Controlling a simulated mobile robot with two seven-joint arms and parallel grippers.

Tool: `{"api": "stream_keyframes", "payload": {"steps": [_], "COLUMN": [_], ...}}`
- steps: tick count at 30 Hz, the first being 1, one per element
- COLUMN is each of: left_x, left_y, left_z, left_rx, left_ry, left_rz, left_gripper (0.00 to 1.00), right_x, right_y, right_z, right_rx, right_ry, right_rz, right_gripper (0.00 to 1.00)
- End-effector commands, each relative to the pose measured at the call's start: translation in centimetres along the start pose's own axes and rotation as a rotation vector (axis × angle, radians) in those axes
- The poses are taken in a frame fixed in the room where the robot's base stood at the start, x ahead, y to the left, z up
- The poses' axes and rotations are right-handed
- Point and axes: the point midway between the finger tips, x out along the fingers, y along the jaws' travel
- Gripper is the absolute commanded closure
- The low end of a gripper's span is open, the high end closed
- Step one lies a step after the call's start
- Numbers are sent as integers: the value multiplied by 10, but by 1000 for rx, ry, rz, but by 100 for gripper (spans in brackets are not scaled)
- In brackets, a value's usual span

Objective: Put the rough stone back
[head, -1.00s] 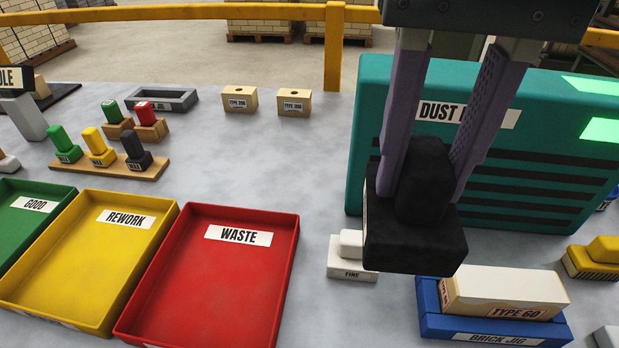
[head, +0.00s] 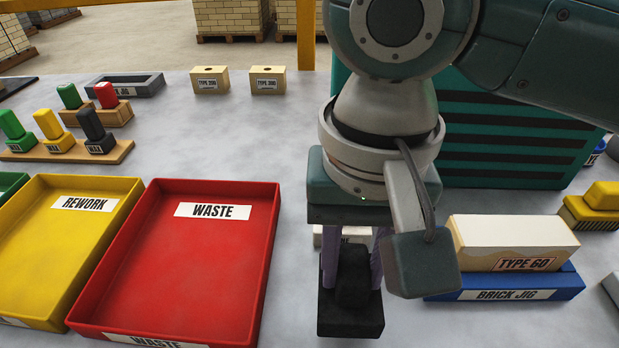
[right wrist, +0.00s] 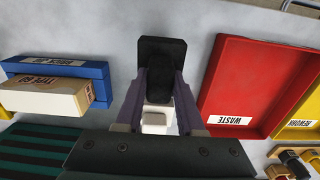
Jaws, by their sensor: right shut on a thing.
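The rough stone is a black block with a raised black grip (head: 350,308); it also shows in the right wrist view (right wrist: 162,50). My right gripper (head: 353,275) points down and is shut on the stone's grip, between the red waste tray and the blue brick jig. I cannot tell whether the stone touches the table. The white fine stone (right wrist: 157,118) is behind the rough stone, mostly hidden by my gripper in the head view. My left gripper is not in view.
The red waste tray (head: 272,230) lies close on the left, with the yellow rework tray (head: 130,205) beyond it. The blue brick jig (head: 520,292) holds a Type 60 brick (head: 500,240) on the right. The teal dust unit (head: 510,150) stands behind my right arm.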

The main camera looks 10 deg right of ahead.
Motion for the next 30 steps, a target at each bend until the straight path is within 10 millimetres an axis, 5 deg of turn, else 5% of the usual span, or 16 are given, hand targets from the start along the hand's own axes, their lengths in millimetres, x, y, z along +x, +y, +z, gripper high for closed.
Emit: {"api": "stream_keyframes", "payload": {"steps": [9,20,21,30], "left_x": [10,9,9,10], "left_y": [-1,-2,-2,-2], "left_z": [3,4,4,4], "left_rx": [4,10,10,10], "left_ry": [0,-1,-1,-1], "left_rz": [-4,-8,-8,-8], "left_gripper": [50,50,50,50], "right_x": [42,45,46,46], "right_y": [0,0,0,0], "right_z": [0,0,0,0], "right_rx": [-1,0,-1,-1], "right_ry": [1,0,0,1], "right_rz": [0,-1,0,0], "right_gripper": [100,100,62,33]}}
